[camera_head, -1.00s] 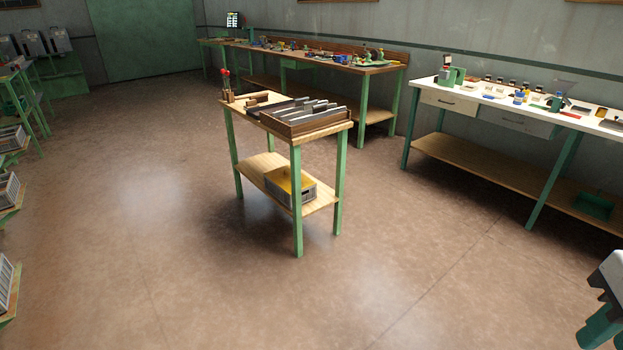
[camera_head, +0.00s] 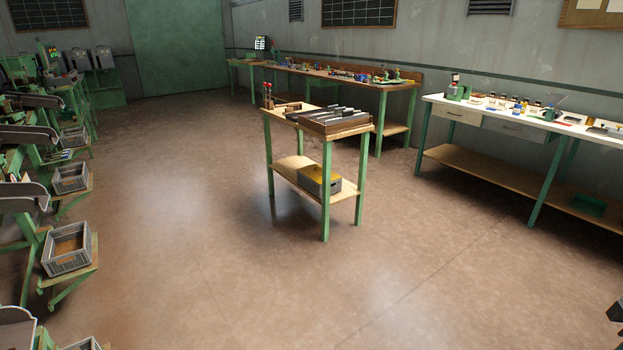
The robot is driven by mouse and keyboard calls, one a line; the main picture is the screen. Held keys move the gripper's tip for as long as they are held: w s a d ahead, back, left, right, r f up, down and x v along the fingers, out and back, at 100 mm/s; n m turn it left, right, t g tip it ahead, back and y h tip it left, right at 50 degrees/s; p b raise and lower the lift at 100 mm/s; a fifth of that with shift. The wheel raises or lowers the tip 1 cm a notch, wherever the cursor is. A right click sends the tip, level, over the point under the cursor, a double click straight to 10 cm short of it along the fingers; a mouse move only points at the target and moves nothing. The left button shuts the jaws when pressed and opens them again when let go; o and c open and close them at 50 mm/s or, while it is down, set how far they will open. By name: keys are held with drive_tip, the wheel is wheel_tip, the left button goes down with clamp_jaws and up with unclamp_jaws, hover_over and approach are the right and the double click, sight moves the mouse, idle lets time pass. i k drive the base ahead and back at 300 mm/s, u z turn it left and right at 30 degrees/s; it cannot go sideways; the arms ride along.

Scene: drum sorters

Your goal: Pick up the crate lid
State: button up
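No crate lid can be made out for certain. A grey crate (camera_head: 330,187) stands on the lower shelf of the small green-legged table in the middle of the room. Its top shows yellow, and I cannot tell whether this is a lid or its contents. Only a small dark sliver, likely of my arm, shows at the lower right edge. My gripper is not clearly in view.
The small table (camera_head: 325,232) carries a wooden rack (camera_head: 335,126). Open grey crates (camera_head: 68,250) stand on low stands along the left, beside green machines. A long wooden bench (camera_head: 400,86) and a white-topped bench (camera_head: 545,128) line the walls.

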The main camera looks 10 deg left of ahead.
sight(314, 173)
drive_tip(key=u, duration=0.6)
drive_tip(key=i, duration=1)
drive_tip(key=k, duration=0.5)
drive_tip(key=z, duration=1.15)
drive_tip(key=i, duration=0.75)
drive_tip(key=u, duration=4.65)
